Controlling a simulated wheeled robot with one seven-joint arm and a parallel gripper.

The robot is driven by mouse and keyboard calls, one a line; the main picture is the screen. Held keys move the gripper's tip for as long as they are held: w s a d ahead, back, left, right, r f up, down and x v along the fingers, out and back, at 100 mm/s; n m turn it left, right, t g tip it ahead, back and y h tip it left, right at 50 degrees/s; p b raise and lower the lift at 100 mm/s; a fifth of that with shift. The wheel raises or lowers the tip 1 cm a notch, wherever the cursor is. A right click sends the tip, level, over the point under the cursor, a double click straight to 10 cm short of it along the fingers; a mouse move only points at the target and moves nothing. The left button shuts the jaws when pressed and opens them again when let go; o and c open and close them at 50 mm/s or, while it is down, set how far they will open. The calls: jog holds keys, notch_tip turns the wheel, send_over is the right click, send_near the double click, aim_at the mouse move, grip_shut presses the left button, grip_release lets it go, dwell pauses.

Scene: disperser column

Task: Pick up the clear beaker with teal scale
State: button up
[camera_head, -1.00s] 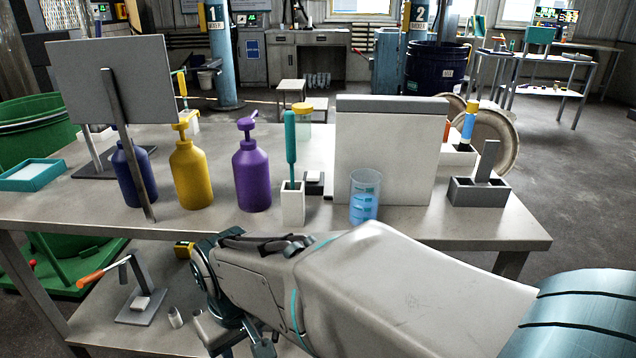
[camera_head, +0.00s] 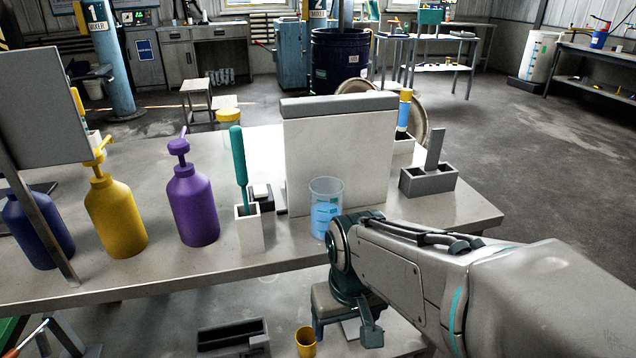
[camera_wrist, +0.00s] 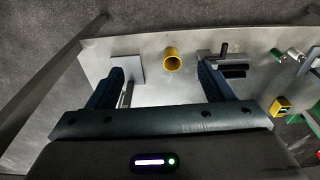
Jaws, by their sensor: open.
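The clear beaker with a teal scale (camera_head: 325,208) stands upright near the front edge of the upper table, in front of a pale upright panel. It looks to hold blue liquid. My gripper (camera_head: 343,325) is below and just in front of the table edge, lower than the beaker and apart from it. In the wrist view my gripper (camera_wrist: 165,88) points down at the lower shelf, its two fingers wide apart with nothing between them. The beaker does not show in the wrist view.
The white holder with a teal-handled tool (camera_head: 249,230) stands left of the beaker, the pale panel (camera_head: 338,150) behind it. Purple (camera_head: 194,205) and yellow (camera_head: 116,215) pump bottles are further left. A grey box (camera_head: 428,180) is at right. A yellow cup (camera_head: 306,342) sits on the lower shelf.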

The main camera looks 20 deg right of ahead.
aim_at(326, 197)
jog(key=w+r+m+p, duration=0.2)
jog(key=w+r+p, duration=0.2)
jog(key=r+p, duration=0.5)
jog(key=w+r+m+g+p, duration=0.1)
jog(key=w+r+p, duration=0.3)
jog(key=r+p, duration=0.5)
jog(key=w+r+m+p, duration=0.2)
jog(key=w+r+p, duration=0.2)
jog(key=r+p, duration=0.55)
jog(key=shift+w+d+f+b, duration=0.15)
jog(key=shift+f+b, duration=0.3)
jog(key=shift+f, duration=1.4)
jog(key=shift+w+a+f+b, duration=0.1)
jog(key=shift+w+f+b, duration=0.25)
jog(key=shift+f, duration=1.45)
jog(key=shift+w+d+f+b, duration=0.15)
jog(key=shift+f+b, duration=0.35)
jog(key=shift+f, duration=1.35)
jog(key=shift+a, duration=0.1)
jog(key=shift+c, duration=0.3)
jog(key=c, duration=1)
jog(key=shift+c, duration=0.2)
